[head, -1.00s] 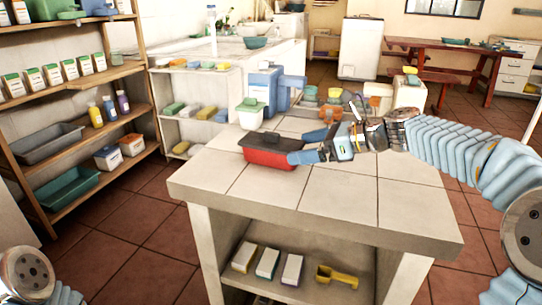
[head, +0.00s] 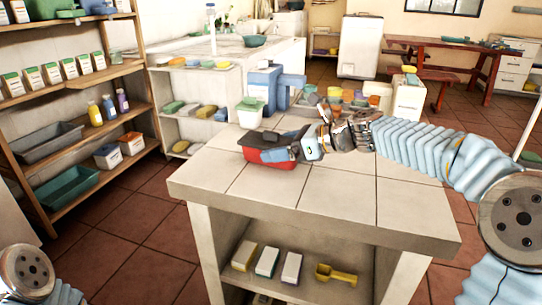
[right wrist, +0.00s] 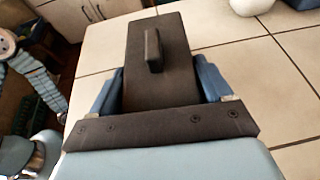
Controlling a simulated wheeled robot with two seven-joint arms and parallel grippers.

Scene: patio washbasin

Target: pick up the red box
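The red box (head: 262,157), with a dark lid, sits on the tiled counter top near its far left part. My right gripper (head: 287,150) reaches over its right end from the right and hides part of it. In the right wrist view the dark lid (right wrist: 190,66) with its raised handle lies between the two blue fingers of the right gripper (right wrist: 160,88). The fingers are spread, one along each side of the lid; whether they touch it is hard to tell. My left gripper is out of view; only part of the left arm shows.
A white tub with a green lid (head: 249,113) and a blue jug-like container (head: 264,84) stand behind the box. Several small pots (head: 348,96) stand behind my right arm. The counter's front tiles (head: 335,200) are clear. Shelving (head: 78,105) stands at left.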

